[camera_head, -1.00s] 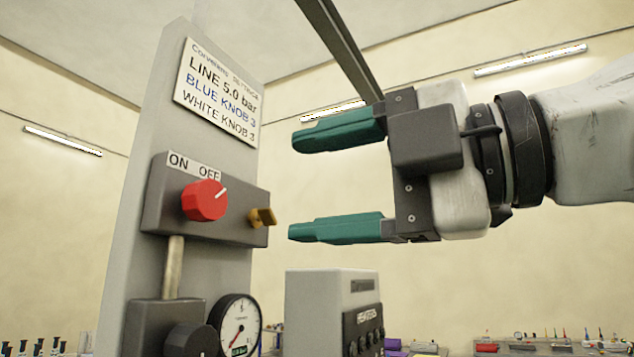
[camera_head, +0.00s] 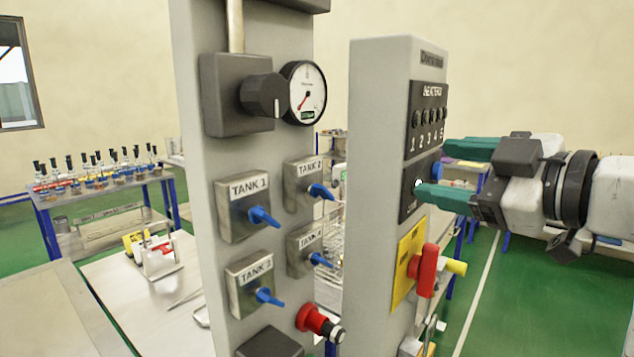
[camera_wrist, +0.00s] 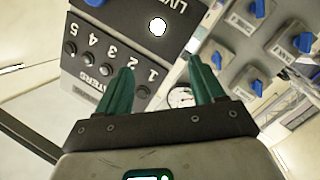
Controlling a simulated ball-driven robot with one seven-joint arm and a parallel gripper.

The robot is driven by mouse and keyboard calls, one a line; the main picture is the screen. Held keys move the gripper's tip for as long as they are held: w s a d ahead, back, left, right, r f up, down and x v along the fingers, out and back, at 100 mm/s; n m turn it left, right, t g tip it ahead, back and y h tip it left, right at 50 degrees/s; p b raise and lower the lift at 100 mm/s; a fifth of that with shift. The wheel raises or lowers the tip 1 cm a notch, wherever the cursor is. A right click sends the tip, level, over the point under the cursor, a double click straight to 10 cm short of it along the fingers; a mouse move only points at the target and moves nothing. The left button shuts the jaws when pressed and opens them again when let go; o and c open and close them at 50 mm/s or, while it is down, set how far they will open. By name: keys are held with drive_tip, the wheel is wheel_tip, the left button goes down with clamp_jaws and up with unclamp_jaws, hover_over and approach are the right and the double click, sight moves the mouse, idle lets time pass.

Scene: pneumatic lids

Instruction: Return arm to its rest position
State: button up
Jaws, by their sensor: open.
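My gripper (camera_head: 450,172) has two teal fingers and is at the right in the head view, level with the lower controls of the right-hand grey panel (camera_head: 376,150). The fingers are spread apart with nothing between them. In the wrist view, the two fingertips (camera_wrist: 162,68) point toward a dark heaters box (camera_wrist: 105,62) with numbered knobs. A round white light (camera_wrist: 157,27) shows on the dark box beyond them. I cannot tell from the head view whether the fingers touch the panel; the near finger overlaps its dark lower box.
A red handle (camera_head: 427,270) and yellow peg stand out below my gripper. The left grey panel carries blue tank valves (camera_head: 262,216), a gauge (camera_head: 306,93) and a red knob (camera_head: 313,318). A bench with bottles (camera_head: 95,180) is at far left. Green floor (camera_head: 520,290) is open at right.

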drive_tip(key=s+d+f+m+g+h, duration=0.2)
drive_tip(key=f+m, duration=0.1)
drive_tip(key=f, duration=0.9)
drive_tip(key=s+d+f+m+g+h, duration=0.1)
drive_tip(key=s+f+m+h, duration=0.2)
drive_tip(key=f, duration=0.9)
drive_tip(key=s+d+f+m+g+h, duration=0.15)
drive_tip(key=f+m, duration=0.25)
drive_tip(key=f, duration=0.8)
drive_tip(key=s+d+f+m+g+h, duration=0.1)
drive_tip(key=s+d+f+m+g, duration=0.1)
drive_tip(key=s+f, duration=0.8)
drive_tip(key=s+d+f+m+g+h, duration=0.2)
drive_tip(key=s+f+g, duration=0.4)
drive_tip(key=s+f, duration=0.4)
drive_tip(key=s+d+m, duration=0.1)
drive_tip(key=s+d, duration=0.1)
drive_tip(key=s, duration=0.4)
drive_tip(key=shift+s+d+f, duration=0.25)
drive_tip(key=shift+s+d, duration=0.1)
